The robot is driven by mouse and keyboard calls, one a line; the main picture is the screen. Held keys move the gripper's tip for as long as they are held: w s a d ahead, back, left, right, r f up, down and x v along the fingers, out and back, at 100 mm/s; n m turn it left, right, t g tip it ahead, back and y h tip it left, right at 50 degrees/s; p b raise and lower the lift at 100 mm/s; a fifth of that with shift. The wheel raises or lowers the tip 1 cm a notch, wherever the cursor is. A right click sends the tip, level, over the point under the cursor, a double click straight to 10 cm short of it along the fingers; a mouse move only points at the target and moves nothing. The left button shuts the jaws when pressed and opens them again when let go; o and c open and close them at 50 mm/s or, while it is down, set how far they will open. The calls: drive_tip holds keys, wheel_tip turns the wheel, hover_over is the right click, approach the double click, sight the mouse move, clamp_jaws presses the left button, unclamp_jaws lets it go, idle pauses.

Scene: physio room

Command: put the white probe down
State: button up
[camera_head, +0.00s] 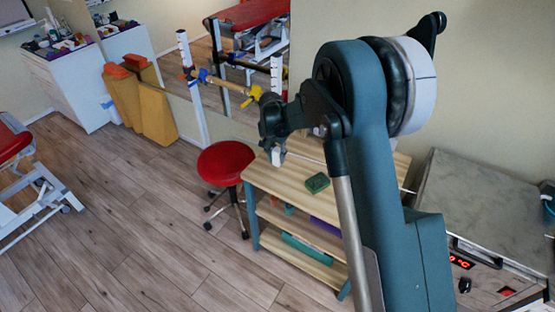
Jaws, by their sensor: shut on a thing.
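My gripper (275,143) is in the upper middle of the head view, at the end of my dark teal arm. It is above the left back part of the light wooden shelf table (283,184). A small pale piece, which looks like the white probe (278,157), shows just under the jaws, and they are shut on it. The probe is too small and too hidden to tell its full shape. I cannot tell whether it touches the tabletop.
A green block (317,183) lies on the tabletop. A red stool (225,163) stands at the table's left. My arm hides the table's right part. A grey counter (465,205) with a red display is at right. A mirror stands behind.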

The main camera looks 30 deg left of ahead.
drive_tip(key=shift+f, duration=0.75)
drive_tip(key=shift+f, duration=0.15)
drive_tip(key=o, duration=1)
drive_tip(key=r, duration=0.4)
drive_tip(key=s+r, duration=0.1)
drive_tip(key=r, duration=0.3)
drive_tip(key=r+p, duration=0.1)
drive_tip(key=r, duration=0.3)
drive_tip(key=shift+s+r, duration=0.1)
drive_tip(key=shift+s, duration=0.3)
